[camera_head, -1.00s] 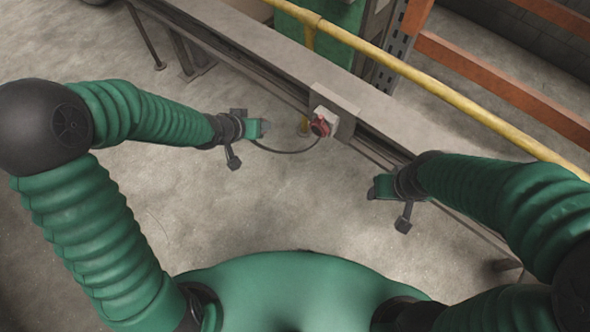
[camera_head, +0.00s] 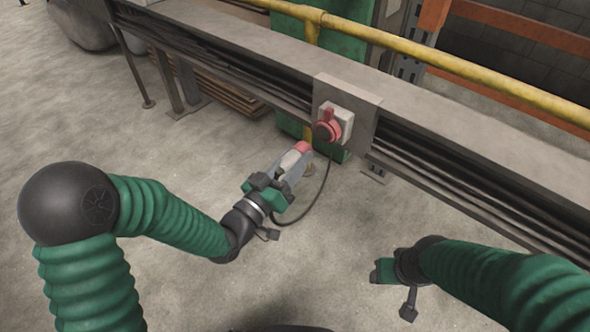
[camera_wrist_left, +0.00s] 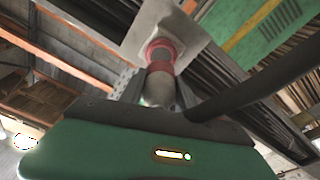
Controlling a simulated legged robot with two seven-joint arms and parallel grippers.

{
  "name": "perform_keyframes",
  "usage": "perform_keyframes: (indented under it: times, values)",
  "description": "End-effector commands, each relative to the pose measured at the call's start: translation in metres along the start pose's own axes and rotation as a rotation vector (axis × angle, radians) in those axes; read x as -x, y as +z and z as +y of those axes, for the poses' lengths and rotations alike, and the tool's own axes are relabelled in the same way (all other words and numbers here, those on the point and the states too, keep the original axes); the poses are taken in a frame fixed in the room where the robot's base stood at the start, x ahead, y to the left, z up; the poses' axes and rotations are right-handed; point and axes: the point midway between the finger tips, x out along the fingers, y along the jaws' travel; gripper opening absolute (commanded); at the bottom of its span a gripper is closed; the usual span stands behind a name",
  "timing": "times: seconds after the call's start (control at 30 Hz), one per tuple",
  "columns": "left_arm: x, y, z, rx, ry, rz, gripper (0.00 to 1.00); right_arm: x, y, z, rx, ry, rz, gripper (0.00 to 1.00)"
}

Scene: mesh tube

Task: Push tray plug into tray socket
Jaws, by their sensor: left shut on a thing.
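The tray plug (camera_head: 297,156), with a pale body and red front, is in my left gripper (camera_head: 288,168), which is shut on it. The plug tilts up and to the right, toward the tray socket (camera_head: 328,130). The socket is red, on a pale box on the side of the long tray. In the head view the plug's red end is apart from the socket, below and left of it. In the left wrist view the plug (camera_wrist_left: 160,90) lines up in front of the red socket ring (camera_wrist_left: 160,47); any gap is hard to judge. My right gripper (camera_head: 386,270) is low right, away from both.
A dark cable (camera_head: 318,195) loops from below the socket to my left gripper. The long grey tray (camera_head: 440,110) crosses the view behind, with a yellow pipe (camera_head: 440,62) above it. The concrete floor (camera_head: 190,130) is open in front.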

Motion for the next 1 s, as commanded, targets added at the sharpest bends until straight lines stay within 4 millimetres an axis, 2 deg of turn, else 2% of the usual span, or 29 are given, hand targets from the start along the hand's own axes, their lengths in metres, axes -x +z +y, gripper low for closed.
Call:
perform_keyframes:
  times: [0.33, 0.8, 1.0]
  values:
    - [-0.006, 0.001, 0.000, -0.001, 0.000, -0.002, 0.03, 0.000, 0.000, 0.000, 0.000, 0.000, 0.000, 0.57]
    - [-0.049, 0.007, 0.000, -0.001, 0.000, -0.001, 0.03, -0.007, 0.002, 0.000, 0.000, 0.000, 0.000, 0.57]
    - [-0.057, 0.008, 0.000, 0.000, -0.001, -0.002, 0.03, -0.008, 0.002, 0.000, 0.000, 0.000, 0.000, 0.57]
